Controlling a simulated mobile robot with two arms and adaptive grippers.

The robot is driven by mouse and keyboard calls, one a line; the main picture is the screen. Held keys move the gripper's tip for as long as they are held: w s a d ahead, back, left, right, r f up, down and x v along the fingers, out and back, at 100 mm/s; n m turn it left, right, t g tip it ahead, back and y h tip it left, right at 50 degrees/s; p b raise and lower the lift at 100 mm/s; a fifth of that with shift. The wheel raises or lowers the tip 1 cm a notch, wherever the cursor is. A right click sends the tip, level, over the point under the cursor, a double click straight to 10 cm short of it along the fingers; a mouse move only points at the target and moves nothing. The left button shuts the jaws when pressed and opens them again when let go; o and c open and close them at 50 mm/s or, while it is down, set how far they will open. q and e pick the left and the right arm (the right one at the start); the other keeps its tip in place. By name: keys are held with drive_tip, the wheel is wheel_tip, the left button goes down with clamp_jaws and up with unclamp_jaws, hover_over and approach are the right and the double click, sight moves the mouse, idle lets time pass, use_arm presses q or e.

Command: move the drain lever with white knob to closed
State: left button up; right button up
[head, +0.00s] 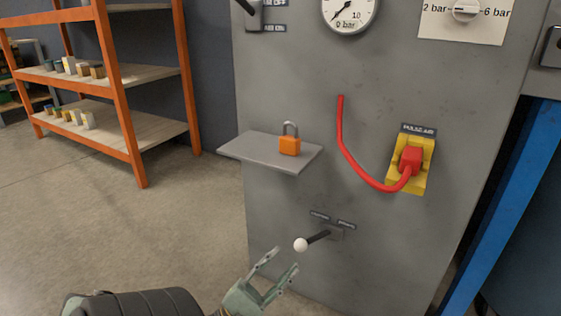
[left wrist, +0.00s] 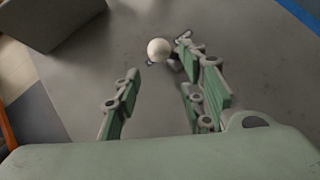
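The drain lever has a dark rod (head: 318,237) and a round white knob (head: 300,245), low on the grey cabinet front. It sticks out from a small mount under two dark labels (head: 332,220) too small to read surely. My left gripper (head: 280,258) is open and empty, just below and left of the knob, apart from it. In the left wrist view the white knob (left wrist: 159,48) shows beyond the fingertips, between the lines of the two open fingers (left wrist: 155,75). My right gripper is in neither view.
A grey shelf (head: 250,148) with an orange padlock (head: 289,144) juts out above the lever. A red cable (head: 350,157) runs to a yellow socket (head: 424,182) at right. An orange rack (head: 118,90) stands at left. The floor (head: 150,230) before it is clear.

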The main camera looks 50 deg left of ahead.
use_arm(q)
drive_tip(key=v, duration=1.2)
idle(0.3)
